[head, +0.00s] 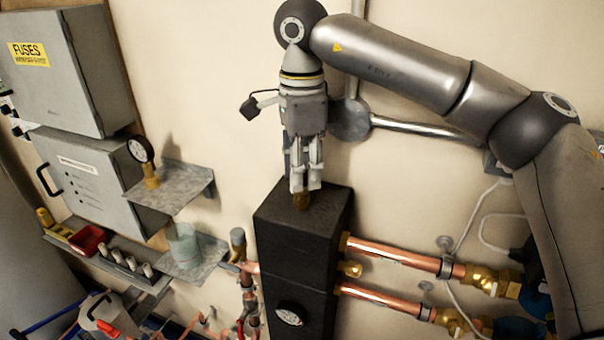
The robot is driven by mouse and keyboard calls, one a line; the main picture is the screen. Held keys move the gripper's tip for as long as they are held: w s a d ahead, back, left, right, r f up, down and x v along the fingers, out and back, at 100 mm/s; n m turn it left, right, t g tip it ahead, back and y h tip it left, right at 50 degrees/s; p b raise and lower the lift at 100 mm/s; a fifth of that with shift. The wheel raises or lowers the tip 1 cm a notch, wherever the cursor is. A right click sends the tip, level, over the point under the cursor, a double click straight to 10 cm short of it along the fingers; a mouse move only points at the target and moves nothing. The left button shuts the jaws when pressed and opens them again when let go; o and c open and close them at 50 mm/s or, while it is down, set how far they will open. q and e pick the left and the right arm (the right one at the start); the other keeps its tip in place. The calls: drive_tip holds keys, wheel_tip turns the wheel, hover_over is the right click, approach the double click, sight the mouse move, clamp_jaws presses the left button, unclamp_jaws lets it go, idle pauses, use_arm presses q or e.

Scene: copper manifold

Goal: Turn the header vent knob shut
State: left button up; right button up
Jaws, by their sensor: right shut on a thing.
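The header vent knob (302,201) is a small brass piece standing on top of the black insulated header block (296,237). My right gripper (306,188) points straight down over it, with its fingers shut on the knob. The fingers hide the knob's upper part, so I cannot tell how far it is turned. My left gripper is not in view.
At left are grey fuse boxes (70,70), a shelf with a gauge (141,150), and a lower shelf with a clear cup (183,243).

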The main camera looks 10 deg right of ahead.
drive_tip(key=shift+w+r+m, duration=0.1)
drive_tip(key=shift+r+m, duration=0.1)
drive_tip(key=shift+m, duration=0.3)
drive_tip(key=o, duration=1)
drive_tip(key=shift+f, duration=0.1)
wheel_tip(320, 180, up, 12)
idle(0.4)
